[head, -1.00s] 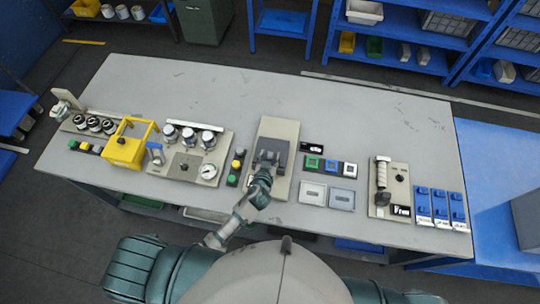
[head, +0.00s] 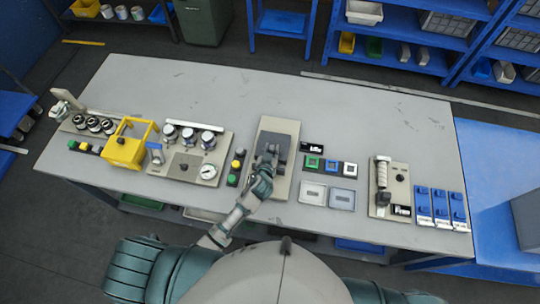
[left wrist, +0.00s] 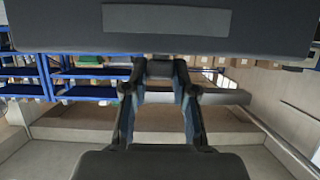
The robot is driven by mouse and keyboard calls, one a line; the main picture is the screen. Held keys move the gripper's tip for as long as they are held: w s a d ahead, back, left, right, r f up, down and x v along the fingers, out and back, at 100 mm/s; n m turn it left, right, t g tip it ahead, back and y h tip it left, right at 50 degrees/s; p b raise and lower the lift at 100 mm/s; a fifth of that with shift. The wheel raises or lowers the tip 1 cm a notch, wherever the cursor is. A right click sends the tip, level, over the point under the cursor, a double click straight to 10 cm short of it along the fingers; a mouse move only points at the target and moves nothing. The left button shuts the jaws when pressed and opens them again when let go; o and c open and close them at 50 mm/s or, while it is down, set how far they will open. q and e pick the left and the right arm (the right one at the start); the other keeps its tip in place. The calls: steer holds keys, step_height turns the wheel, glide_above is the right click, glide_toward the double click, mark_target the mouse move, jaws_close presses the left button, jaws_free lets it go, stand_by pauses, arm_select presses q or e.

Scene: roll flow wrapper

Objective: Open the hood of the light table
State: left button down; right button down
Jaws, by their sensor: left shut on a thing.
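The light table is the beige panel (head: 277,191) in the middle of the bench, with a dark grey hood (head: 280,142) on it. The hood looks tilted, but its exact angle is hard to tell. My left gripper (head: 268,160) is at the hood's near edge and is shut on it; the hand hides part of that edge. In the left wrist view, the fingers of my left gripper (left wrist: 160,72) point away and converge below a wide dark piece, which I cannot name with certainty. My right gripper is not in view.
Left of the panel are a button strip (head: 236,167), a gauge plate (head: 186,183) and a yellow-framed box (head: 124,150). The bench's back (head: 250,85) is clear.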

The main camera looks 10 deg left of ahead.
arm_select(q)
steer(key=shift+w, duration=0.7)
steer(key=shift+s, duration=0.1)
steer(key=c, duration=0.9)
jaws_free()
steer(key=v, duration=1.2)
steer(key=shift+d, duration=0.1)
